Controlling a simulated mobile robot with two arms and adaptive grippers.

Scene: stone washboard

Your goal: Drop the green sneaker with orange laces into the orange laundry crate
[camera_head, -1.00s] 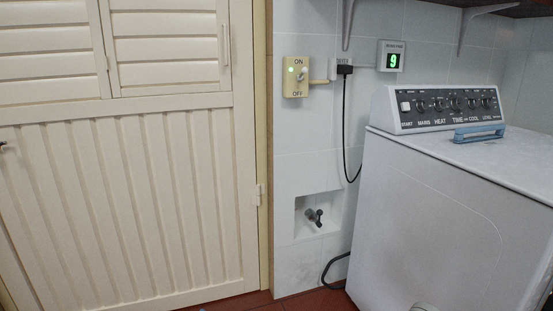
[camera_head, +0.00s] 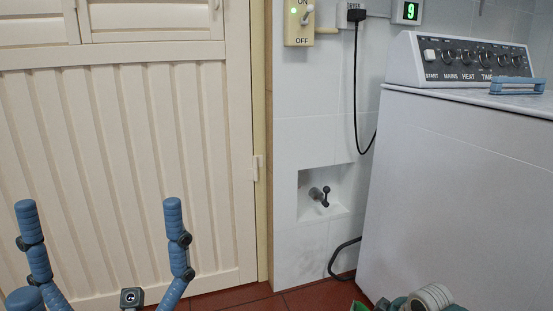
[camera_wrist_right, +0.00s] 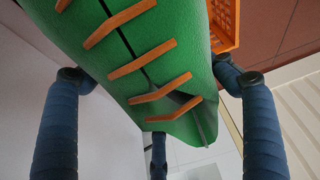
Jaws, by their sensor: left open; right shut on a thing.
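The green sneaker with orange laces (camera_wrist_right: 135,62) fills the upper middle of the right wrist view. My right gripper (camera_wrist_right: 158,95) is shut on it, with blue fingers on both sides and another below. A small green patch, likely the sneaker, shows at the bottom edge of the head view. The orange laundry crate (camera_wrist_right: 226,22) shows only in part at the top right of the right wrist view, partly behind the sneaker. I cannot tell how high the sneaker is relative to it. My left gripper (camera_head: 100,212) is open and empty, fingers up, at the lower left of the head view.
A white dryer (camera_head: 450,190) stands at the right with a blue-handled item (camera_head: 517,86) on top. A cream slatted door (camera_head: 130,170) fills the left. A tap niche (camera_head: 322,196) is in the tiled wall. Red floor tiles (camera_head: 225,300) show below.

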